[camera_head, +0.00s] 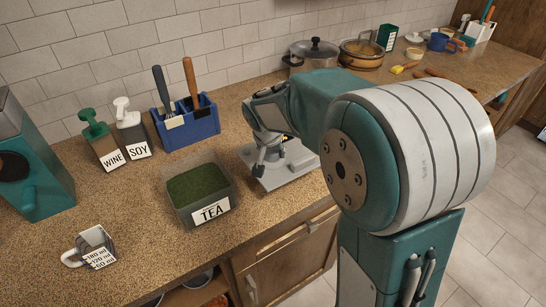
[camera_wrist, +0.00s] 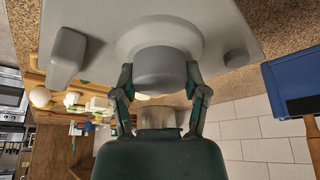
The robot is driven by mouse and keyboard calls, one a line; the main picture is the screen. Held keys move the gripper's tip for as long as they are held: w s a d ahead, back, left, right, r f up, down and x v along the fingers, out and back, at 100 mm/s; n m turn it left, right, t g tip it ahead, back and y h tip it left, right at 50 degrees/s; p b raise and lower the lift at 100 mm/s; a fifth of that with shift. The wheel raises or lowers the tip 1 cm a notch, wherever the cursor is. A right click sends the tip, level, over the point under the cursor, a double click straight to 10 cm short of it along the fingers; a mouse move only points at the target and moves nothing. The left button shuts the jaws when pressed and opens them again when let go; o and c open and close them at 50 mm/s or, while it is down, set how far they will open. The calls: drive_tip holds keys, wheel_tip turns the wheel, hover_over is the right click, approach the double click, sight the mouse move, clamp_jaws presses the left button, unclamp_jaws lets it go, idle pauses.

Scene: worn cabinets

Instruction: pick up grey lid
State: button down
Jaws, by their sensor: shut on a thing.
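The grey lid (camera_head: 290,168) is a flat, light grey plate at the right of the tea container, near the counter's front edge. My gripper (camera_head: 265,158) is over it, pointing down. In the wrist view the lid (camera_wrist: 110,40) fills the top, with a round grey knob in its middle. My gripper (camera_wrist: 160,75) has its two fingers against opposite sides of that knob. I cannot tell whether the lid touches the counter or is slightly above it. My arm hides the lid's right part in the head view.
The open tea container (camera_head: 203,194) stands left of the lid. A blue utensil holder (camera_head: 187,127), wine bottle (camera_head: 102,140) and soy bottle (camera_head: 132,130) are behind. A measuring cup (camera_head: 92,247) is front left. Pots (camera_head: 314,55) stand farther back. Front-left counter is mostly clear.

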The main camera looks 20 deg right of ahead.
drive_tip(key=s+r, duration=0.1)
drive_tip(key=s+a+r, duration=0.1)
drive_tip(key=s+r, duration=0.1)
drive_tip(key=r, duration=0.1)
drive_tip(key=shift+a+r, duration=0.1)
drive_tip(key=shift+a, duration=0.2)
drive_tip(key=s+a+r, duration=0.3)
drive_tip(key=s, duration=0.5)
drive_tip(key=shift+a+r, duration=0.35)
drive_tip(key=shift+a, duration=0.05)
wheel_tip(320, 180, up, 2)
